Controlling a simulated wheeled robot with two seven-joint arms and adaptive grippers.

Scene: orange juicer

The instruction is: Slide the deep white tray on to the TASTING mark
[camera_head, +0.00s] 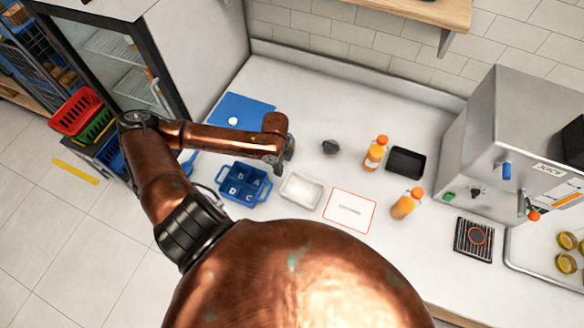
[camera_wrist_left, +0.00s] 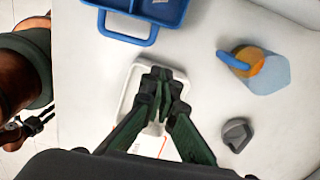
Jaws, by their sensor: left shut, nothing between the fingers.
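The deep white tray (camera_head: 302,191) sits on the counter, just left of the TASTING mark (camera_head: 349,210), a white rectangle with an orange-red border and faint lettering. The tray and mark look close but apart. My left gripper (camera_head: 282,161) is at the tray's far side in the head view. In the left wrist view, my left gripper (camera_wrist_left: 163,84) is shut and empty, and its fingers cover much of the white tray (camera_wrist_left: 124,100). Part of the mark (camera_wrist_left: 152,146) shows between the fingers. Whether the fingers touch the tray is unclear.
A blue lettered caddy (camera_head: 244,184) stands close left of the tray. A dark grey piece (camera_head: 330,147), orange bottles (camera_head: 375,153) (camera_head: 406,204) and a black tray (camera_head: 406,162) stand beyond and right. The mark's surface is clear.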

